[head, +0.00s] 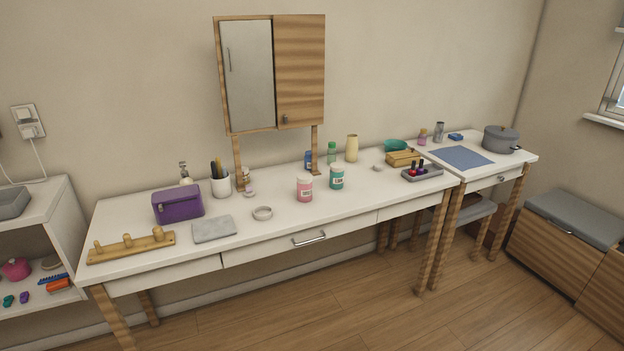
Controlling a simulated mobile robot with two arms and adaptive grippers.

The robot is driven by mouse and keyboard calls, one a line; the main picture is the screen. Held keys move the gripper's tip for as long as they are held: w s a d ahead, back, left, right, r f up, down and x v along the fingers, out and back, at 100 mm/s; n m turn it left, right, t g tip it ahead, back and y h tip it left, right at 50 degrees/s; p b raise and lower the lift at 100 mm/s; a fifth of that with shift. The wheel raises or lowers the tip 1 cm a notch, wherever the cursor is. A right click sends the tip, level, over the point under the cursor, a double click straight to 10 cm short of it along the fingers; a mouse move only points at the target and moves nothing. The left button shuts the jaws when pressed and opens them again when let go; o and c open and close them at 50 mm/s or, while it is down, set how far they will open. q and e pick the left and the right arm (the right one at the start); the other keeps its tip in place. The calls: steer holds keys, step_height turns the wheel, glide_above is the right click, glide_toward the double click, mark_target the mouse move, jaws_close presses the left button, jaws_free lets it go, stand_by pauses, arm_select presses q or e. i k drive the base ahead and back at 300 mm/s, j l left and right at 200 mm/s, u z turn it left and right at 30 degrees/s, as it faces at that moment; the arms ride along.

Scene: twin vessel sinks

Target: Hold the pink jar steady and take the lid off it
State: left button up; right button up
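The pink jar (304,190) stands upright near the front edge of the white table (290,222), left of a teal jar (337,178). A paler band shows at the top of the pink jar, which looks like its lid, seated on it. The teal jar stands close behind and to the right, apart from the pink one. Neither of my grippers shows in the head view, and nothing touches the pink jar.
A round ring-like dish (262,213) and a grey cloth (213,229) lie left of the pink jar. A mirror cabinet (272,75) stands behind on wooden posts. A grey tray (422,173) with small bottles sits to the right. The tabletop right of the teal jar is fairly clear.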

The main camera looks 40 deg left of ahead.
mark_target(304, 191)
steer(key=i+l+u, duration=0.1)
steer(key=i+u, duration=0.35)
steer(key=i+l+u, duration=0.15)
steer(key=u, duration=0.3)
steer(key=i+l+u, duration=0.6)
steer(key=l+u, duration=0.15)
steer(key=u, duration=0.15)
